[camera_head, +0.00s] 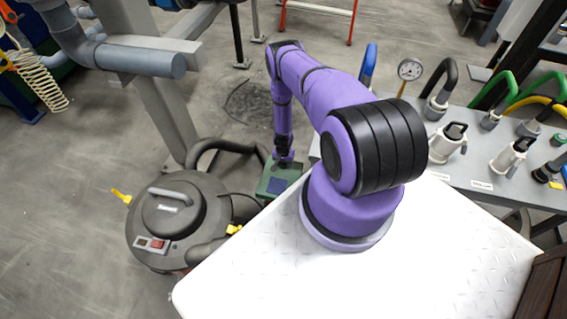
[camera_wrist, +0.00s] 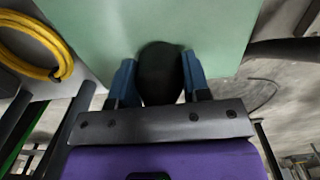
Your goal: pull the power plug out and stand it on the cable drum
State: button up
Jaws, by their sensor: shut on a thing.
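My gripper (camera_head: 283,160) points down at a green box (camera_head: 268,187) beside the round vacuum. In the wrist view its two blue fingers (camera_wrist: 159,82) are shut on a black rounded plug (camera_wrist: 160,65). The plug is in front of the pale green face of the box (camera_wrist: 105,25), which also fills much of that view. Whether the plug is still seated in the box or clear of it cannot be told. The plug is hidden by the gripper in the head view. I cannot make out a cable drum for certain.
A grey and black vacuum (camera_head: 172,222) with a hose stands left of the box. A grey bench (camera_head: 480,165) with hoses, fittings and a gauge (camera_head: 410,69) is at the right. A yellow hose (camera_wrist: 35,50) shows in the wrist view. Bare floor lies behind my arm.

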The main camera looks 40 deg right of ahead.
jog(key=shift+f, duration=0.35)
jog(key=o, duration=1.3)
notch_tip(320, 180, up, 11)
jog(key=shift+f, duration=0.1)
